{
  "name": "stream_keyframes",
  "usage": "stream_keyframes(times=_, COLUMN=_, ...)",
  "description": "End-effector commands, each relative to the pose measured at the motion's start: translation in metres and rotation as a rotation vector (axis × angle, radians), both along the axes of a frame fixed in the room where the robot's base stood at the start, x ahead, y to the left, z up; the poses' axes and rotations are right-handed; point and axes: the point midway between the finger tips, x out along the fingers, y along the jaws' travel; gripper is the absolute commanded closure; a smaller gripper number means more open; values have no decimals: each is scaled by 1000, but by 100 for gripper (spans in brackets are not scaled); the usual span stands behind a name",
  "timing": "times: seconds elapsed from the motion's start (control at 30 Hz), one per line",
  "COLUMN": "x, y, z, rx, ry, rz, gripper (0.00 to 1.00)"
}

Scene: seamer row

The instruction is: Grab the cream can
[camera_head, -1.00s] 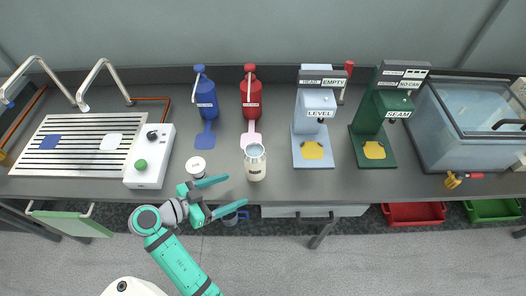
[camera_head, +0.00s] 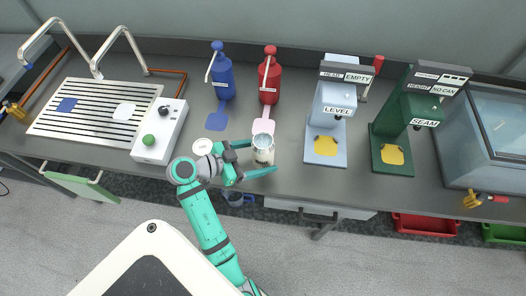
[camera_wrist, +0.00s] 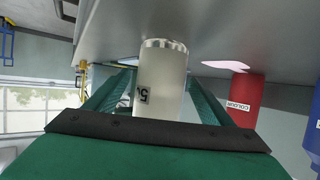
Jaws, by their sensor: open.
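The cream can (camera_head: 263,149) stands upright near the front edge of the grey counter, in front of the red dispenser, with its top seeming open. In the wrist view the cream can (camera_wrist: 161,82) fills the middle, upside down in the picture, with part of a dark label on its left side. My gripper (camera_head: 262,158) is open, with one teal finger on each side of the can. In the wrist view the green fingers flank the can. Whether they touch it I cannot tell.
A red dispenser (camera_head: 269,84) and a blue dispenser (camera_head: 222,80) stand behind. The LEVEL machine (camera_head: 335,105) and green SEAM machine (camera_head: 416,112) stand to the right. A control box (camera_head: 158,135) stands farther left.

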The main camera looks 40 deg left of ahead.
Motion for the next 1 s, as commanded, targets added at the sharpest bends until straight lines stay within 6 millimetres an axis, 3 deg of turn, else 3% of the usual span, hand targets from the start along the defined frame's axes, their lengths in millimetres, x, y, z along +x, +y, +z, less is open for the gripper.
stream_keyframes(times=0.3, x=36, y=-17, z=-11, rx=-2, ry=1, rz=-3, gripper=25)
stream_keyframes(times=0.6, x=39, y=-18, z=-13, rx=0, ry=0, rz=-1, gripper=25)
stream_keyframes(times=0.87, x=39, y=-18, z=-13, rx=0, ry=0, rz=-1, gripper=86)
stream_keyframes(times=1.0, x=39, y=-18, z=-12, rx=1, ry=-2, rz=-2, gripper=86)
